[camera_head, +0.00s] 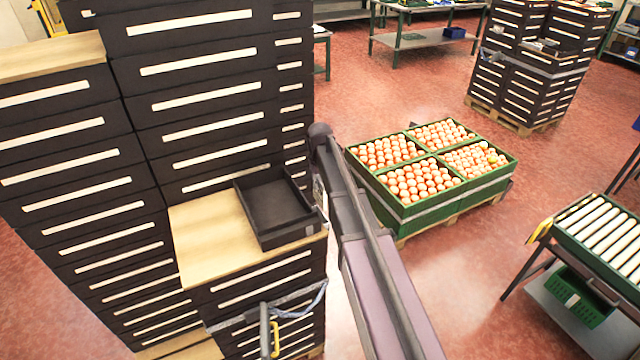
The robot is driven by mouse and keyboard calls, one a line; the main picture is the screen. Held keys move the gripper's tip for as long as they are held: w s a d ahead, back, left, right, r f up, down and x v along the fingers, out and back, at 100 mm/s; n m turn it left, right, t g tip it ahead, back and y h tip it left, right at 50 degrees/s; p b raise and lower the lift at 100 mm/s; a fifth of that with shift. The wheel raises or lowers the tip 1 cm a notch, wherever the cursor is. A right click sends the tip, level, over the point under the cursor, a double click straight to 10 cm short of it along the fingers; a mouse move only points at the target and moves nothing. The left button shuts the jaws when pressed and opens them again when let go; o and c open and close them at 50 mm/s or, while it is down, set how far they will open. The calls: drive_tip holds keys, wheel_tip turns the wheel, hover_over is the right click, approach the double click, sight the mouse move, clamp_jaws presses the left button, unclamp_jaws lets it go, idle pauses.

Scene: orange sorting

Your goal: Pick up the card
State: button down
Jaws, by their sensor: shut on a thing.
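I cannot make out the card anywhere in the head view. My arm rises from the bottom centre to a dark joint beside the stacked black crates. My gripper's fingers do not show; the far end of the arm is hidden or too small to tell apart. An open black crate (273,214), empty as far as I can see, sits on the wooden top (205,240) of the lower crate stack, just left of my arm. Small grey details show between the crate's right end and my arm, too small to identify.
Tall stacks of black crates (205,75) with pale labels fill the left. Green crates (430,207) of oranges stand on a pallet right of my arm. A roller conveyor (605,235) is at the right edge. Red floor (470,285) is clear between them.

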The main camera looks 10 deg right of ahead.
drive_tip(key=shift+r, duration=0.35)
idle(0.6)
wheel_tip(320, 180, up, 10)
drive_tip(key=p, duration=1)
drive_tip(key=shift+f, duration=0.25)
drive_tip(key=shift+a, duration=0.1)
